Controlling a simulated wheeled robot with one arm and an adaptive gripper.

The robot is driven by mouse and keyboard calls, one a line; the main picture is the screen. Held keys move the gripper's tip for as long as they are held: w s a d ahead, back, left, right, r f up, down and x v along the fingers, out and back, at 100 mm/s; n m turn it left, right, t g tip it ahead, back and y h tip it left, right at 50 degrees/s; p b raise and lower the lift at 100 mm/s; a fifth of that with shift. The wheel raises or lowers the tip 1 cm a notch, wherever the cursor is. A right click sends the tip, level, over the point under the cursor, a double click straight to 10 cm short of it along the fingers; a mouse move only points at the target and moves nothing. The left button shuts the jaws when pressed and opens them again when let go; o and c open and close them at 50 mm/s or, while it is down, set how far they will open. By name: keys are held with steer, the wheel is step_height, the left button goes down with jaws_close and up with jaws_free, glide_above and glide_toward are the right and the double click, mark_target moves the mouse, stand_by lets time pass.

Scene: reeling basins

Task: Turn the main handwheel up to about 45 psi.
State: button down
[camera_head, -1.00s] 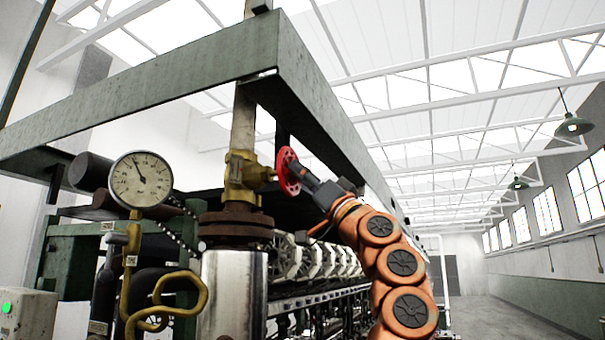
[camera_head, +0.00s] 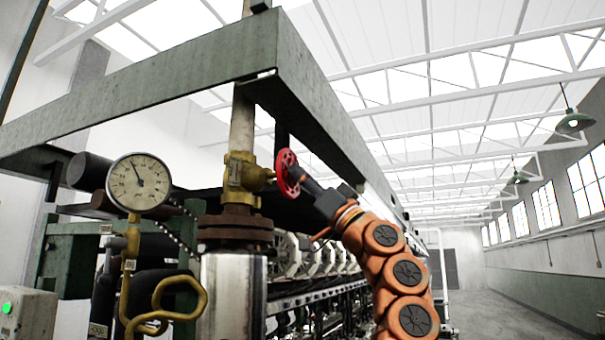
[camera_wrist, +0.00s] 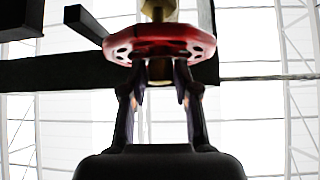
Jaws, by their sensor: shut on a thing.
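The main handwheel is a red wheel (camera_head: 287,173) on the right side of a brass valve (camera_head: 243,173). The wheel also shows in the wrist view (camera_wrist: 160,41), edge-on, with brass behind it. My gripper (camera_head: 304,182) is at the wheel from the right. In the wrist view its two dark fingers (camera_wrist: 160,80) reach up to the wheel's near side and are shut on it; the exact contact is partly hidden.
A green steel beam frame (camera_head: 150,105) runs above and beside the valve, close over my gripper. A rusty flange (camera_head: 235,228) and shiny pipe (camera_head: 234,295) stand below. Bent brass tubing (camera_head: 180,300) is at lower left. The aisle (camera_head: 500,305) at right is clear.

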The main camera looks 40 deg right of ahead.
steer(key=shift+w+d+n+g+y+p, duration=0.1)
steer(key=shift+n+g+y+p, duration=0.75)
steer(key=shift+n+y, duration=0.8)
steer(key=shift+d+n+g+y+p, duration=0.1)
steer(key=shift+n+g+y+p, duration=0.45)
steer(key=shift+n+g+y, duration=1.1)
steer(key=shift+r+n+g+y, duration=0.1)
steer(key=shift+n+g+y, duration=0.45)
steer(key=shift+n, duration=0.8)
steer(key=shift+n+g+y, duration=0.25)
steer(key=shift+n+g, duration=0.5)
steer(key=shift+n, duration=0.6)
steer(key=c, duration=0.9)
jaws_free()
steer(key=shift+v, duration=6.1)
